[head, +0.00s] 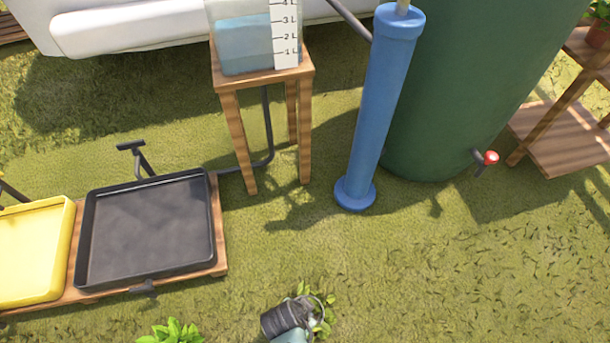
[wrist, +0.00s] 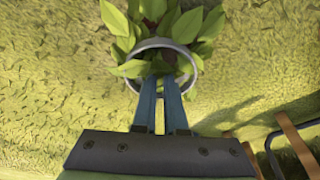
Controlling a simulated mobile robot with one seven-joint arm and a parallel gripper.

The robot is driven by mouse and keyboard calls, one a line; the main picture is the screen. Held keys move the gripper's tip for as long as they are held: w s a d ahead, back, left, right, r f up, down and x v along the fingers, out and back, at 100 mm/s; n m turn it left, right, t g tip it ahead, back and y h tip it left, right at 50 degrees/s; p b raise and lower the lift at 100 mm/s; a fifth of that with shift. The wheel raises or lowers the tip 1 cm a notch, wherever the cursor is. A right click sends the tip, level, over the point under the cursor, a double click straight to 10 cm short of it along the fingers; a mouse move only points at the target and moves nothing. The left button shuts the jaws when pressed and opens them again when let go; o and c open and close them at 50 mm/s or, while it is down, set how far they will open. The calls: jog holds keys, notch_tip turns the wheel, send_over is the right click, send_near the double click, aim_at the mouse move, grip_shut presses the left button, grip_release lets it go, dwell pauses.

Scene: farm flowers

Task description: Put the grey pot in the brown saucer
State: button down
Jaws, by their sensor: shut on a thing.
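The grey pot (wrist: 197,70) shows in the wrist view as a round grey rim with a leafy green plant inside and spilling over it. My gripper (wrist: 163,82) has its two blue fingers over the near side of the rim and is shut on the pot. The pot's lower body is hidden in this view. In the head view my gripper (head: 312,308) is at the bottom edge, with green leaves and part of the grey rim beside it. I see no brown saucer in either view.
A black tray (head: 150,235) and a yellow tray (head: 30,250) lie on a wooden board at left. A wooden stand (head: 232,125) holds a water tank (head: 245,45). A blue column (head: 380,110) and green barrel (head: 465,80) stand behind. Grass at right is clear.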

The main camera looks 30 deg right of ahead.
jog(key=shift+f, duration=0.15)
jog(key=c, duration=1)
grip_release()
jog(key=p+v, duration=0.8)
jog(key=v, duration=0.4)
